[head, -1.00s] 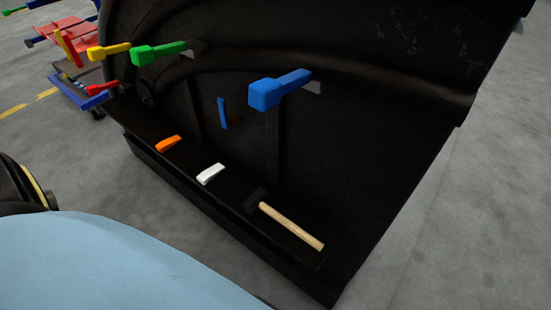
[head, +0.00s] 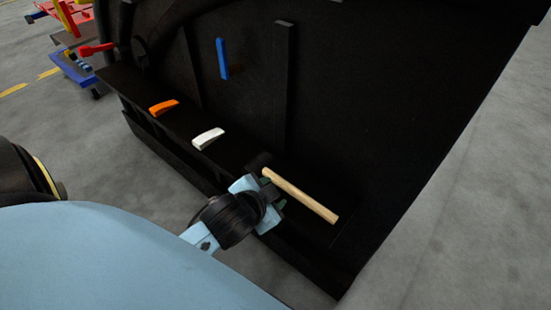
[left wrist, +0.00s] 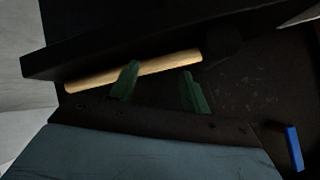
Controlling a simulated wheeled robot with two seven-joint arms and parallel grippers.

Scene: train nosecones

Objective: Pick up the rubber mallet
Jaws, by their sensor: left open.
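The rubber mallet lies on the black ledge, its pale wooden handle (head: 300,195) pointing to the lower right in the head view. The handle also shows in the left wrist view (left wrist: 160,68), with the black head (left wrist: 221,42) at its right end, hard to make out against the dark ledge. My left gripper (head: 275,195) is at the head end of the handle. My right gripper is not in view.
The black ledge (head: 140,95) also holds an orange wedge (head: 163,107) and a white wedge (head: 208,138). A blue bar (head: 222,58) is on the black panel behind. A red and blue cart (head: 75,65) stands at the upper left. Grey floor is clear at the right.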

